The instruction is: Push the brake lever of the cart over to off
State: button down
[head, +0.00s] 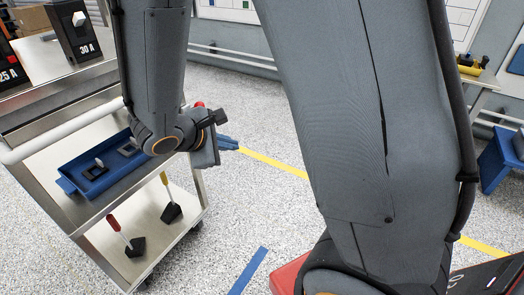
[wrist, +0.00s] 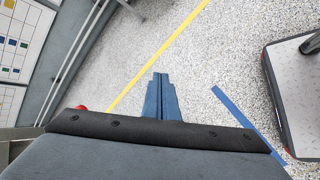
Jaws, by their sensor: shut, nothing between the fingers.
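The metal cart (head: 97,226) stands at the left in the head view. On its lowest shelf are a lever with a red grip (head: 114,224) and a lever with a yellow grip (head: 164,179), each on a black base and leaning to the upper left. I cannot tell which is the brake lever. My gripper (head: 232,143) is shut and empty, its blue fingers together, above the floor to the right of the cart and apart from both levers. In the wrist view, the shut fingers (wrist: 161,76) point over bare floor; neither lever shows there.
A blue tray (head: 70,187) with switches lies on the cart's middle shelf. Black breakers, one marked 30 A (head: 73,30), stand on top. A small red part (head: 199,104) shows behind my wrist. Speckled floor with yellow tape (head: 275,164) and blue tape (head: 248,271) is open right of the cart.

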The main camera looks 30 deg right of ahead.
jog(key=s+d+r+m+g+y+p, duration=0.1)
jog(key=s+r+m+g+p, duration=0.1)
jog(key=s, duration=0.4)
jog(key=s+d+r+m+g+y+p, duration=0.1)
jog(key=s+r+m+g+y+p, duration=0.1)
jog(key=s, duration=0.4)
jog(key=shift+s+d+m+g+p, duration=0.15)
jog(key=shift+d+m+g+p, duration=0.2)
jog(key=shift+m+g+p, duration=0.65)
jog(key=shift+m+t, duration=0.3)
jog(key=shift+t, duration=0.1)
jog(key=s+a+r+m+y+p, duration=0.3)
jog(key=s+r+m+y+p, duration=0.1)
jog(key=r+m+y+p, duration=0.1)
jog(key=shift+s+a+r+m+p, duration=0.25)
jog(key=shift+r+m+p, duration=0.35)
jog(key=shift+r, duration=0.65)
